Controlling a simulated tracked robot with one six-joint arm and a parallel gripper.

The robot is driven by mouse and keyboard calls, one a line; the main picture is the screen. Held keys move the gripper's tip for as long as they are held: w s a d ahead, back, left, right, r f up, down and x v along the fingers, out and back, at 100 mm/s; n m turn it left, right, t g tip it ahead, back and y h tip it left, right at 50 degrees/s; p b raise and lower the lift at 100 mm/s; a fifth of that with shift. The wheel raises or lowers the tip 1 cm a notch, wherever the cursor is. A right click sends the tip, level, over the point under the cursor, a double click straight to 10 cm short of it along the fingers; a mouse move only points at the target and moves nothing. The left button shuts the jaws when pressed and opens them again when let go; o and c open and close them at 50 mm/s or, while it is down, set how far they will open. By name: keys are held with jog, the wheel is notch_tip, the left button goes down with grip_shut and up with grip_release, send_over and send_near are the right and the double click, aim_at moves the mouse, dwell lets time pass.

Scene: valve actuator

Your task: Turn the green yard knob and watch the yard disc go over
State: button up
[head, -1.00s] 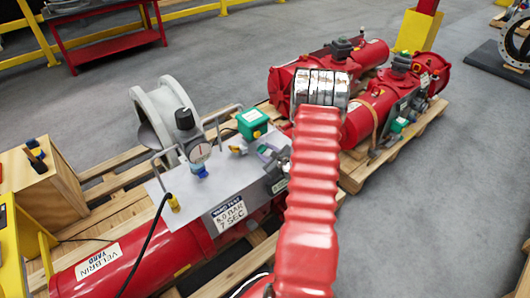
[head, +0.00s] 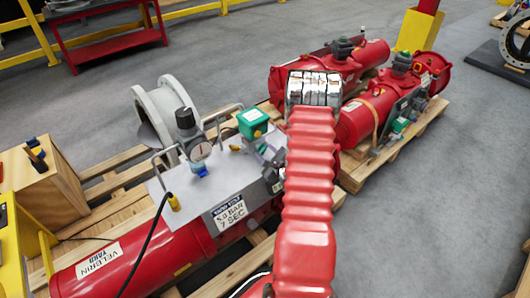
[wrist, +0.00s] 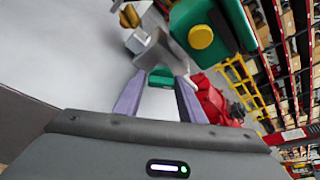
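My gripper (wrist: 161,76) shows in the wrist view with its two pale purple fingers spread apart. A small green knob (wrist: 161,79) shows between the fingertips, below a grey metal block; I see no clear contact on either side. In the head view my red arm partly covers the gripper (head: 264,152) at the valve fittings on the grey panel.
A green box (head: 252,118) stands on the panel close to my gripper; its yellow button (wrist: 201,37) shows in the wrist view. A gauge with a black knob (head: 185,119) stands left of it. More red actuators (head: 370,115) lie on a pallet behind.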

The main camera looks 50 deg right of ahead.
jog(key=o, duration=0.4)
jog(key=v, duration=1.3)
jog(key=shift+s, duration=0.45)
jog(key=shift+r, duration=0.1)
